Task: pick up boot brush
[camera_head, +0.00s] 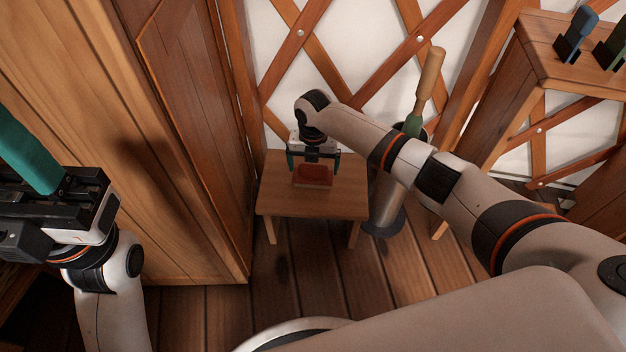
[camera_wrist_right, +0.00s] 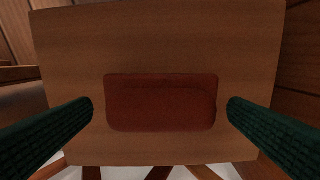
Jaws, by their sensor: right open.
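The boot brush, a reddish-brown block (camera_head: 313,176), lies on a small wooden stool (camera_head: 345,202). In the right wrist view the brush (camera_wrist_right: 161,103) lies lengthwise across the middle, between the two green fingers. My right gripper (camera_head: 314,165) is open over the brush, pointing down. In the wrist view a gap shows between the brush and each fingertip, and nothing is held. My left gripper (camera_head: 35,160) is at the left edge of the head view, far from the stool. One teal finger shows clearly; its opening cannot be made out.
A tall wooden cabinet (camera_head: 190,130) stands close to the stool's left. A metal cylinder (camera_head: 384,205) with a wooden-handled tool (camera_head: 428,85) stands at its right, partly behind my right arm. A wooden table (camera_head: 560,70) is at the upper right. The lattice wall is behind.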

